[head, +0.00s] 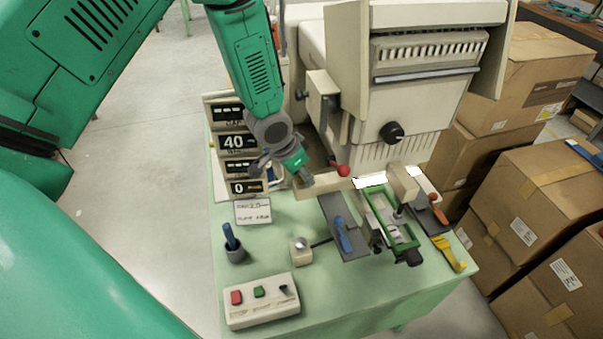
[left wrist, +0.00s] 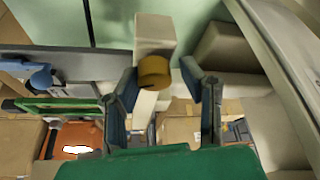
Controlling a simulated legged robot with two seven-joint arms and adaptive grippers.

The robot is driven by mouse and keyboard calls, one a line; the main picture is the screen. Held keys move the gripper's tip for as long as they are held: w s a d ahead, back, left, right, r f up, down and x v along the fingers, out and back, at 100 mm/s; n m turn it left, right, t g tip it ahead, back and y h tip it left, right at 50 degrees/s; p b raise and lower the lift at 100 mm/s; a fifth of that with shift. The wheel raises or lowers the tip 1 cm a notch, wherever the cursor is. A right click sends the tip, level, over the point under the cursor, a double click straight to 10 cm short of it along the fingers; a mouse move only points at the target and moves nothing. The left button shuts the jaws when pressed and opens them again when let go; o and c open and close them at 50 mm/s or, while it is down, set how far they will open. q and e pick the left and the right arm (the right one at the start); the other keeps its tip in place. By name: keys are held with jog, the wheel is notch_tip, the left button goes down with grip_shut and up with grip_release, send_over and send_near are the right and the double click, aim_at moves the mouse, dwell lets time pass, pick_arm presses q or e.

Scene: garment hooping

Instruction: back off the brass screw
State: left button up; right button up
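The brass screw (left wrist: 154,72) shows in the left wrist view as a short brass-coloured cylinder in front of a cream-coloured bar. My left gripper (head: 303,180) is open, with one finger on each side of the screw in that view. The screw appears closer to the left-hand finger, with a gap to the right-hand one; I cannot tell how deep it sits between them. In the head view the gripper is at the left end of the cream bar (head: 325,184), and I cannot make out the screw there. My right gripper is not in view.
A green hoop frame (head: 402,244) and a blue-handled lever (head: 342,233) are right of the gripper. A red knob (head: 343,170) is close by. The machine (head: 425,110) stands behind. A button box (head: 262,301) and display panel (head: 236,142) are left; cartons (head: 540,215) are right.

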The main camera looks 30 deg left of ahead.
pick_arm(q)
jog(key=shift+d+r, duration=0.1)
jog(key=shift+d, duration=0.1)
grip_shut()
jog(key=shift+w+d, duration=0.1)
jog(key=shift+d, duration=0.1)
jog(key=shift+a+n+y, duration=0.25)
jog(key=shift+n+y, duration=0.05)
jog(key=shift+n, duration=0.4)
jog(key=shift+r, duration=0.1)
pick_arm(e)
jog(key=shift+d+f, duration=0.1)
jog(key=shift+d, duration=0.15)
pick_arm(q)
jog(key=shift+d, duration=0.1)
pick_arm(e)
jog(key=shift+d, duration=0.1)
pick_arm(q)
jog(key=shift+o, duration=1.7)
grip_release()
jog(key=shift+o, duration=1.2)
